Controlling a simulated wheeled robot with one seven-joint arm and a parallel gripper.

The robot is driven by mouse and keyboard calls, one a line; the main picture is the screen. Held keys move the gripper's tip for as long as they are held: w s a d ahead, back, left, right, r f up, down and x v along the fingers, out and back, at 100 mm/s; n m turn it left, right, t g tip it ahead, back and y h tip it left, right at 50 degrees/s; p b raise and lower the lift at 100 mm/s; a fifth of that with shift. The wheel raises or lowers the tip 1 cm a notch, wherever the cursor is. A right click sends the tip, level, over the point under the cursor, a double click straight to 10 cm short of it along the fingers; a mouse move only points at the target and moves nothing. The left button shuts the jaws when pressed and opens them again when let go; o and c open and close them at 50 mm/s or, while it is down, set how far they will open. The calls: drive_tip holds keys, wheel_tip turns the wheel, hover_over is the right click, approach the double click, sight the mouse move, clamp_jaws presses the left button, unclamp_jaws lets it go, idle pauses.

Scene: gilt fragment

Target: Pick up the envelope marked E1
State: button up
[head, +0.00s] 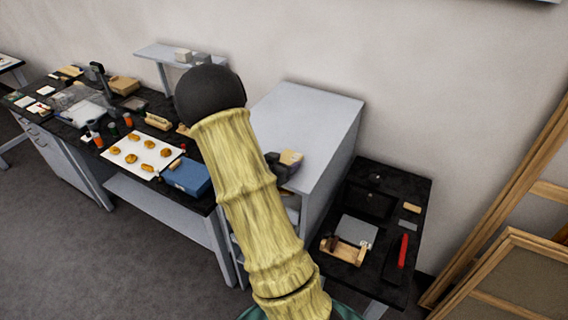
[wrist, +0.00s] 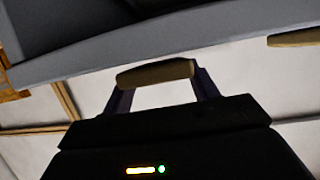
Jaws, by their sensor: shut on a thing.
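My gripper (head: 287,163) is beside the grey cabinet in the head view, partly hidden behind my own arm. It is shut on a small tan thing (head: 292,157). In the wrist view both dark fingers of my gripper (wrist: 160,90) close on the ends of this tan thing (wrist: 155,73), which looks like a thick, rounded strip seen edge-on. It is held clear of any surface that I can see. No E1 mark is readable on it, so I cannot tell whether it is the envelope. No other envelope marked E1 can be made out.
The pale grey cabinet (head: 315,112) stands close to my gripper. A black-topped bench (head: 62,118) at left holds a white sheet (head: 128,163) with several golden pieces and a blue box (head: 187,177). A dark table (head: 390,268) at right holds tools. Wooden frames (head: 480,255) lean at far right.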

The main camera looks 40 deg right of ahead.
wheel_tip(320, 180, up, 9)
drive_tip(key=shift+s+f+b, duration=0.1)
drive_tip(key=shift+f+b, duration=0.1)
drive_tip(key=shift+b, duration=0.4)
drive_tip(key=shift+r, duration=0.4)
